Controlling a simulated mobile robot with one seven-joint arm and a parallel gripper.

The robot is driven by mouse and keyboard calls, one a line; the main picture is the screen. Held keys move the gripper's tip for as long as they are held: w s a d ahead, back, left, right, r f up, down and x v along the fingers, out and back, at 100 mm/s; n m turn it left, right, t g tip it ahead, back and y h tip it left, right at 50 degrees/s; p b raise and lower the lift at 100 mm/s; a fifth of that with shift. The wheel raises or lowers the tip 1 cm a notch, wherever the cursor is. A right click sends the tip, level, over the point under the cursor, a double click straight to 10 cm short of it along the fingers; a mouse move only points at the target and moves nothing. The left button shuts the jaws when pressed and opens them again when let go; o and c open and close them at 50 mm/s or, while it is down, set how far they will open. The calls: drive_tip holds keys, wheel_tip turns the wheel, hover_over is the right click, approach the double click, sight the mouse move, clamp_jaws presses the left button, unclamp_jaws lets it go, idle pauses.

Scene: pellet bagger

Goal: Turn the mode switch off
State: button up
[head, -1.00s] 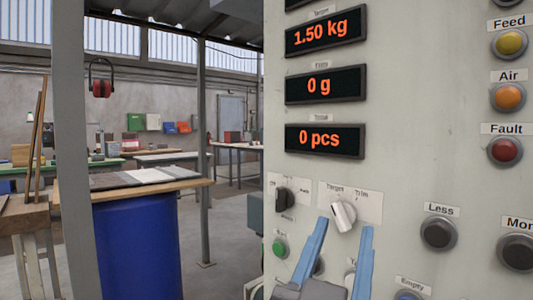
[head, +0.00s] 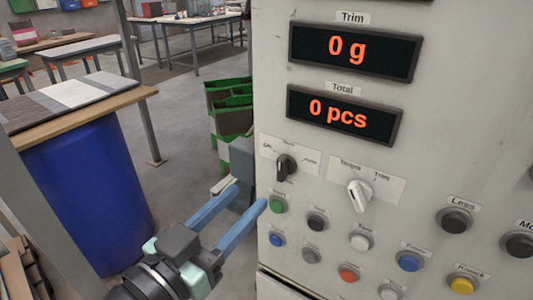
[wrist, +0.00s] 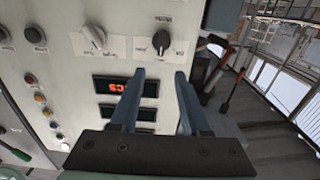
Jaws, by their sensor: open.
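The mode switch is a black rotary knob (head: 286,167) on a white label plate at the left edge of the grey panel. "Off" is printed at the plate's left; the other labels are too small to read surely. The knob's bar looks roughly upright, but its exact setting is unclear. In the wrist view the same black knob (wrist: 161,42) appears upside down, beyond the fingertips. My gripper (head: 248,197) is open and empty, with blue fingers, left of and below the knob and apart from it. In the wrist view, my gripper (wrist: 158,75) has nothing between its fingertips.
A white Target/Trim knob (head: 359,195) sits just right of the mode switch. Several coloured buttons lie below, the green one (head: 278,205) nearest my fingers. Green bins (head: 229,120) stand behind the panel's left edge. A blue drum (head: 92,190) stands at left.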

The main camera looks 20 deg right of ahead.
sight(280, 164)
drive_tip(key=p+x, duration=0.1)
drive_tip(key=x, duration=0.9)
drive_tip(key=shift+w+d, duration=0.25)
clamp_jaws()
